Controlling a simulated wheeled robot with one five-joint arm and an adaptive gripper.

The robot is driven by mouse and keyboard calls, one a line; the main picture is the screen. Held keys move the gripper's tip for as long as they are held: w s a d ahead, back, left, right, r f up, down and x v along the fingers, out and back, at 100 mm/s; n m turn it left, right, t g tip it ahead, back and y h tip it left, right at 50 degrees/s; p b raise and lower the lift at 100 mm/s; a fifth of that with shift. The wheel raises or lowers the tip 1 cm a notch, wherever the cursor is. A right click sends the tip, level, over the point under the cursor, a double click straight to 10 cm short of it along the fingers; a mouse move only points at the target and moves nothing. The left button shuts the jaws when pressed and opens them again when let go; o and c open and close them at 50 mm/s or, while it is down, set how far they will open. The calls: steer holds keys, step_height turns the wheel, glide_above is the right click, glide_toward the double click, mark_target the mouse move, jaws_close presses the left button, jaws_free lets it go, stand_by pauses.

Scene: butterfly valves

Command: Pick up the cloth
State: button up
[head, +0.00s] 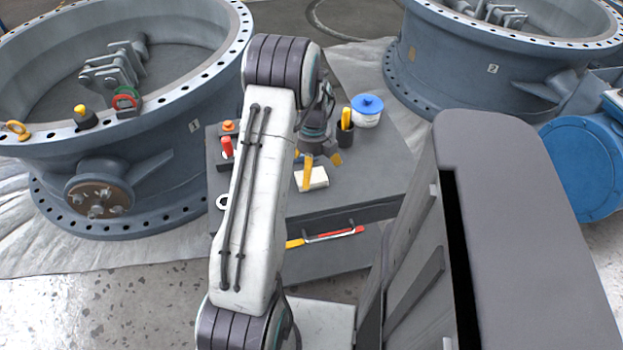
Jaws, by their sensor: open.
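A small cream folded pad, which looks like the cloth (318,179), lies on the dark grey top of a low cabinet (370,185). My gripper (321,166) is dark with yellow-orange fingers and points down over the cabinet. Its fingers are spread and nothing shows between them. The near finger overlaps the left part of the cloth in the picture. I cannot tell whether it touches the cloth or is above it. My white arm hides part of the cabinet's left side.
A white tub with a blue lid (367,111) and a dark cup (345,131) holding a yellow item stand behind the cloth. A red-handled item (227,147) stands at the left. Large flanged valves (150,130) flank the cabinet. A red-and-yellow bar (333,236) is at its front.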

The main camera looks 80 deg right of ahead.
steer(key=shift+w+f, duration=0.15)
steer(key=shift+f, duration=0.95)
steer(key=shift+w+f, duration=0.1)
steer(key=shift+f, duration=1)
steer(key=shift+c, duration=0.5)
steer(key=c, duration=1.1)
